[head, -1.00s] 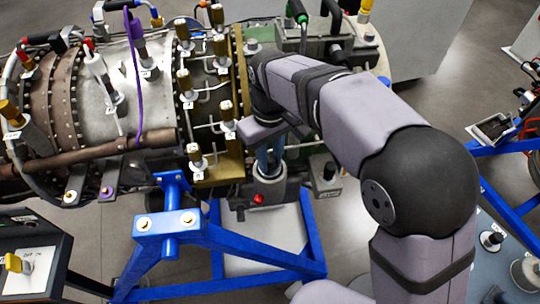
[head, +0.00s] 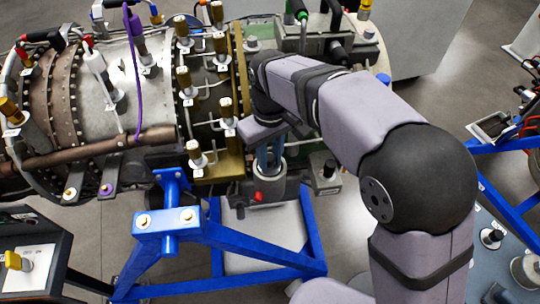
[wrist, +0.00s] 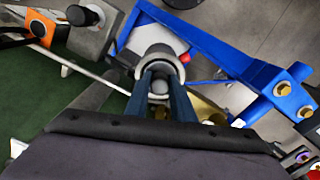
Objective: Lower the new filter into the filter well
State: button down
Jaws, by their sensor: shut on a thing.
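The filter well (head: 269,188) is a grey upright cylinder below the turbine's side, with a red knob (head: 258,197) on it. My gripper (head: 269,158) points down at the well's mouth, its blue fingers close to or inside the rim. In the wrist view, the round well rim (wrist: 157,51) surrounds the ends of my gripper (wrist: 160,72). My gripper is shut on the new filter, whose pale rounded top (wrist: 160,86) shows between the fingers. The rest of the filter is hidden, so I cannot tell how deep it sits.
The turbine (head: 110,95) with several brass-tipped fittings stands just left of my gripper. A grey block with a black knob (head: 328,170) is close on the right. A blue stand frame (head: 165,225) lies below and left. Open floor shows at front.

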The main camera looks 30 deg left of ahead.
jog(key=shift+s+d+f, duration=0.15)
jog(key=shift+f, duration=0.3)
jog(key=c, duration=1.4)
grip_release()
jog(key=shift+c, duration=0.2)
jog(key=shift+o, duration=0.8)
jog(key=shift+s, duration=0.1)
jog(key=shift+r, duration=0.1)
jog(key=shift+w+r+p, duration=0.25)
jog(key=shift+r+p, duration=0.55)
jog(key=shift+p, duration=0.15)
jog(key=shift+r+p, duration=2.5)
jog(key=shift+r, duration=0.3)
